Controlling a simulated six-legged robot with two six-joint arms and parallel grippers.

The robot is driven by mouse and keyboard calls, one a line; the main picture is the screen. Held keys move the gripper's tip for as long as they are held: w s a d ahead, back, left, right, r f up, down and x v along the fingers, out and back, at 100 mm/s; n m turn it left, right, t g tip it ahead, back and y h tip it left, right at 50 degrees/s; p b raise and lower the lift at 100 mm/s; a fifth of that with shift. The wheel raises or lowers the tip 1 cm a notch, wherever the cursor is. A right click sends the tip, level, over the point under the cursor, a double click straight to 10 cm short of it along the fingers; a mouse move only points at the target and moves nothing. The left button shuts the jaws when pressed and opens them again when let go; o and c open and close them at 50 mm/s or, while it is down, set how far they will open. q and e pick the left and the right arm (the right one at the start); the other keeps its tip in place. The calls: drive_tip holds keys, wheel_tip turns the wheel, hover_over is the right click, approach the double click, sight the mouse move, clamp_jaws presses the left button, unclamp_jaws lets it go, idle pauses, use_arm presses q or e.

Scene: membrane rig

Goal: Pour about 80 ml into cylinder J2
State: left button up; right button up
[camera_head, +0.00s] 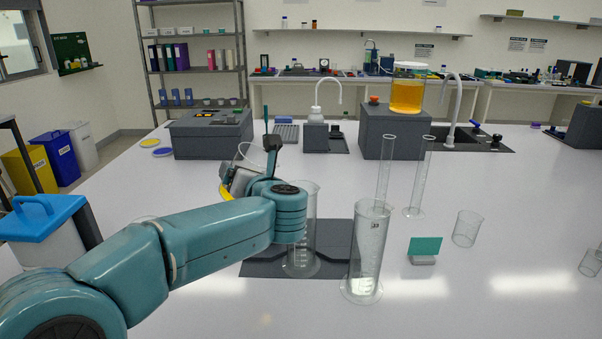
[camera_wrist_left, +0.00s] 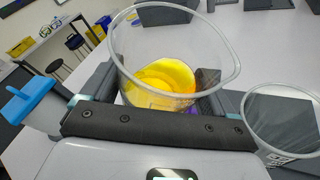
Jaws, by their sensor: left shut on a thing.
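My left gripper (camera_head: 243,180) is shut on a clear beaker (camera_head: 250,153) and holds it above the table. In the left wrist view the beaker (camera_wrist_left: 215,52) contains yellow liquid (camera_wrist_left: 160,80) low down. A clear cylinder (camera_head: 301,255) stands on a dark base, partly hidden behind my left arm. The wide cylinder at the right of the wrist view (camera_wrist_left: 285,118) is close beside the beaker. Another clear cylinder (camera_head: 368,250) stands in front with a small dark mark, too small to read surely as J2. No liquid stream shows. My right gripper is out of view.
Two slim cylinders (camera_head: 385,165) (camera_head: 420,185) stand behind, and an empty small beaker (camera_head: 467,229) stands right. A teal card on a grey stand (camera_head: 424,250) is near the front cylinder. A jar of orange liquid (camera_head: 407,95) sits on a grey block. The right table front is mostly clear.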

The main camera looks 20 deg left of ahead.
sight(249, 146)
use_arm(q)
drive_tip(key=shift+w+d+r+m+y+p, duration=0.15)
drive_tip(key=shift+d+r+m+p, duration=0.15)
drive_tip(key=shift+r, duration=0.3)
drive_tip(key=shift+w+d+r+m+y+p, duration=0.15)
drive_tip(key=shift+d+r+m+p, duration=0.1)
drive_tip(key=shift+r+p, duration=0.25)
drive_tip(key=shift+s+d+r+m+t+y+p, duration=0.1)
drive_tip(key=shift+r+m+t+y+p, duration=0.25)
drive_tip(key=shift+r+m+p, duration=0.4)
drive_tip(key=shift+f+m, duration=0.3)
drive_tip(key=shift+f, duration=0.2)
drive_tip(key=shift+m+t+y+p, duration=0.25)
drive_tip(key=shift+m+y+p, duration=0.1)
drive_tip(key=shift+m+p, duration=0.05)
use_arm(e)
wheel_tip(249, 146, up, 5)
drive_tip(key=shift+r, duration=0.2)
use_arm(q)
drive_tip(key=shift+r+p, duration=0.15)
drive_tip(key=shift+p, duration=0.15)
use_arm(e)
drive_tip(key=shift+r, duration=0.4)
use_arm(q)
drive_tip(key=shift+m, duration=0.3)
drive_tip(key=shift+d+r+m+t+y+p, duration=0.15)
drive_tip(key=shift+r+m+t+y+p, duration=0.3)
drive_tip(key=shift+p, duration=0.9)
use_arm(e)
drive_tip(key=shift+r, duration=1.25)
